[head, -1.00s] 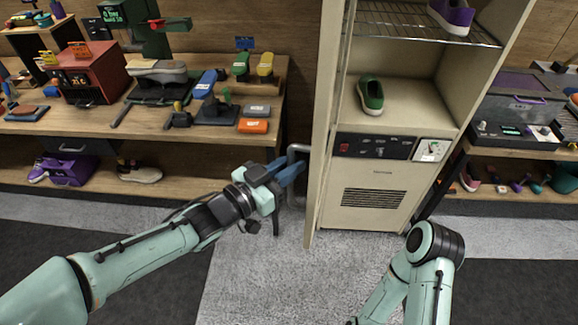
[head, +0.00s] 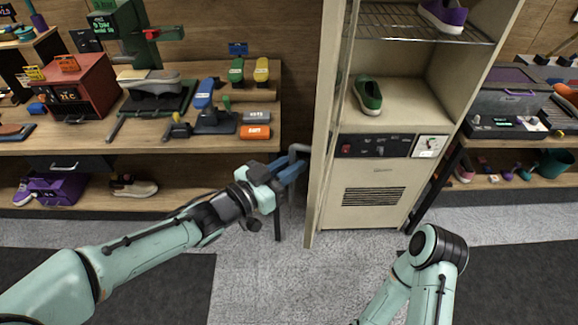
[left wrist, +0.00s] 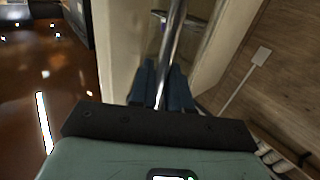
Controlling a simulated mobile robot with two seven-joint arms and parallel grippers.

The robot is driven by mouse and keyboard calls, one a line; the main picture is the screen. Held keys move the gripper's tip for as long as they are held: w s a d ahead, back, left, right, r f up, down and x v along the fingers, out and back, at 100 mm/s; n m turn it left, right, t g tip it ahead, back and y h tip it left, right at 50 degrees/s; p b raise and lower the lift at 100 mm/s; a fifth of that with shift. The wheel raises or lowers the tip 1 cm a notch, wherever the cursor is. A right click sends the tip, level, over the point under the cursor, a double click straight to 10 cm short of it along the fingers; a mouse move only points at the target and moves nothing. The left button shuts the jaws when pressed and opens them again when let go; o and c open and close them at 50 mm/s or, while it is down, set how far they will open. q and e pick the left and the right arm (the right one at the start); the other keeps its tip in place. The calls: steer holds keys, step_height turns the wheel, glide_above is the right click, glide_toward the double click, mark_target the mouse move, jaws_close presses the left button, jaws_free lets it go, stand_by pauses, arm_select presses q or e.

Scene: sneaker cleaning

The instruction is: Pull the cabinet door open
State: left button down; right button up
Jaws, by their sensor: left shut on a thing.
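The tall beige cabinet (head: 375,214) stands right of centre in the head view. Its door (head: 322,110) stands open, swung out on the left and seen nearly edge-on. A grey metal handle (head: 299,148) is on the door's left, outer face. My left gripper (head: 290,171) is shut on this handle with its blue fingers. In the left wrist view, the shiny handle bar (left wrist: 173,40) runs between the two blue fingers (left wrist: 162,90). Part of the handle is hidden by the fingers. My right arm shows at the lower right, but its gripper is out of view.
Inside the cabinet are a green shoe (head: 368,95) and, on a wire rack, a purple shoe (head: 447,16). A wooden workbench (head: 230,151) with tools is at the left, close to my left gripper. Another bench (head: 530,182) stands right. Grey floor in front is clear.

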arm_select(q)
steer(key=shift+w+r, duration=0.15)
steer(key=shift+r, duration=0.1)
steer(key=c, duration=1.2)
jaws_free()
steer(key=shift+w+f, duration=0.1)
steer(key=shift+w+d+f, duration=0.1)
steer(key=shift+w+d, duration=0.05)
steer(key=shift+w, duration=0.05)
steer(key=v, duration=1.3)
steer(key=shift+s, duration=0.1)
steer(key=shift+f, duration=0.1)
